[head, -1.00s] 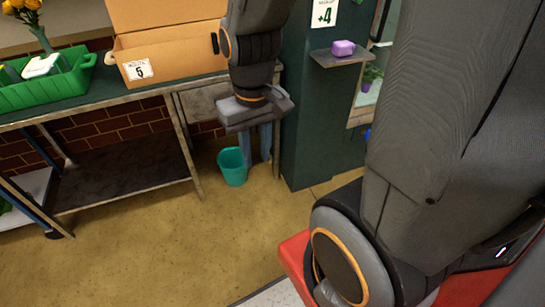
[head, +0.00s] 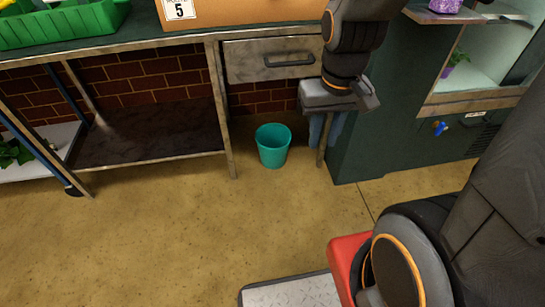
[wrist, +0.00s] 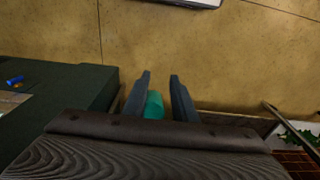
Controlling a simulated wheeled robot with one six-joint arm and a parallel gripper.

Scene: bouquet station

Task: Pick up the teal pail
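The teal pail (head: 273,147) stands upright on the floor under the drawer end of the workbench, near the brick wall. In the head view my gripper (head: 325,128) hangs to the right of the pail and higher than it, with its fingers pointing down. In the wrist view my gripper (wrist: 160,82) has its two fingers spread apart, with nothing held. Part of the pail (wrist: 154,105) shows between the fingers there, farther off, with the rest hidden by the gripper body.
The workbench (head: 120,52) has a leg just left of the pail and a drawer (head: 270,59) above it. A dark green cabinet (head: 375,135) stands to the right. A green crate (head: 60,25) and a cardboard box (head: 235,10) are on the bench. The floor in front is clear.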

